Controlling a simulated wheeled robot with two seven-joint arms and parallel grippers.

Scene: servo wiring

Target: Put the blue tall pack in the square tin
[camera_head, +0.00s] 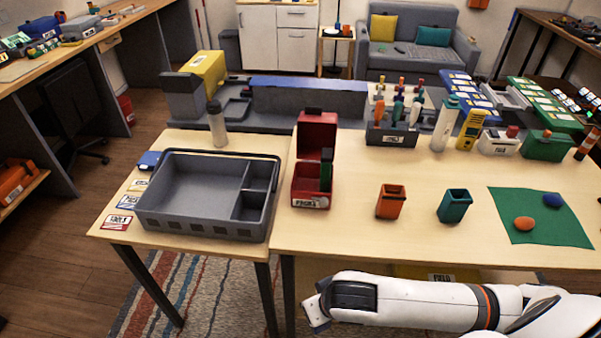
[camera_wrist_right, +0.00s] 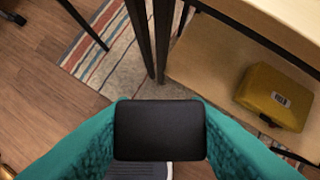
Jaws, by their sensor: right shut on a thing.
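My right arm reaches in from the right in the head view, low in front of the table. Its gripper (camera_wrist_right: 160,130) shows in the right wrist view, with teal textured fingers closed on both sides of a black, rounded block (camera_wrist_right: 160,118). Only a dark face of the block shows, so I cannot tell if it is the blue tall pack. A red square tin (camera_head: 301,190) with its lid raised and a label reading "PACKS" stands on the table. A dark and green pack (camera_head: 326,171) stands inside it at the right. My left gripper is not in view.
A grey divided tote (camera_head: 190,222) stands left of the tin. An orange cup (camera_head: 390,207) and a teal cup (camera_head: 454,211) stand to its right, then a green mat (camera_head: 530,232). A tool holder (camera_head: 392,137) is behind. A yellow case (camera_wrist_right: 275,97) lies on the lower shelf.

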